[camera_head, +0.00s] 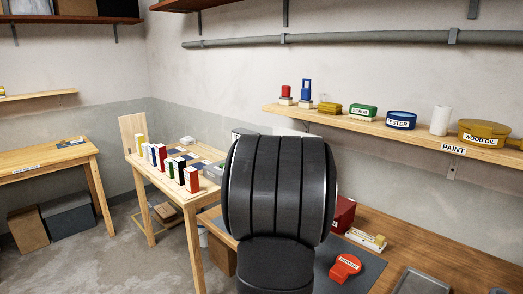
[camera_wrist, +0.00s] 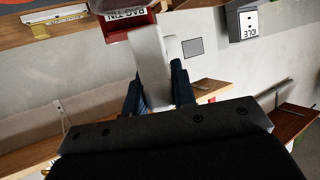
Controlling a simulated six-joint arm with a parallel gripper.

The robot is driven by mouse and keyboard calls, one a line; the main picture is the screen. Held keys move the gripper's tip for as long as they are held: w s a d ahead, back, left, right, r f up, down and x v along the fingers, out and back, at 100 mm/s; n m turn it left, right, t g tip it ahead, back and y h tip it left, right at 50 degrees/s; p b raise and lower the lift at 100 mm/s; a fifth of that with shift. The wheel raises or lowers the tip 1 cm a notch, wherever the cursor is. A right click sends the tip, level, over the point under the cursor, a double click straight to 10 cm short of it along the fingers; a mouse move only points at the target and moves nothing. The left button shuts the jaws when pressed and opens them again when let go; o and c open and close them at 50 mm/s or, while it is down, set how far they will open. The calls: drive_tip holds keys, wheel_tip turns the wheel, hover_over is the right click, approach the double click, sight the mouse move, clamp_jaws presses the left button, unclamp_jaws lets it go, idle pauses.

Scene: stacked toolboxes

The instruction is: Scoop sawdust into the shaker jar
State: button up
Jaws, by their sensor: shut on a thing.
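In the wrist view my gripper (camera_wrist: 157,76) has its two dark blue fingers closed on a pale grey-white, flat-sided thing (camera_wrist: 147,50). I cannot tell from its shape whether it is a scoop. It reaches up toward a red container labelled RAG TIN (camera_wrist: 115,28); whether they touch is unclear. In the head view my own dark arm hides my gripper and part of the bench. A red-orange piece with a white label (camera_head: 345,266) lies on the grey mat; its label is hard to read. I cannot make out sawdust or a shaker jar.
A wooden bench (camera_head: 450,262) runs along the right, with a grey tray (camera_head: 421,281) and a small pale block (camera_head: 367,239). A wall shelf (camera_head: 385,130) holds several tins. A side table (camera_head: 150,180) holds upright coloured boxes. The wrist view shows an IDLE panel (camera_wrist: 243,20).

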drive_tip(key=shift+n+y, duration=0.3)
drive_tip(key=shift+y, duration=0.2)
drive_tip(key=shift+w+a+f, duration=0.1)
drive_tip(key=shift+w+a, duration=0.1)
drive_tip(key=shift+a, duration=0.7)
drive_tip(key=shift+w+a, duration=0.25)
drive_tip(key=shift+a, duration=0.65)
drive_tip(key=shift+w+a+f, duration=0.1)
drive_tip(key=shift+w+a, duration=0.1)
drive_tip(key=shift+a, duration=0.7)
drive_tip(key=shift+d, duration=0.1)
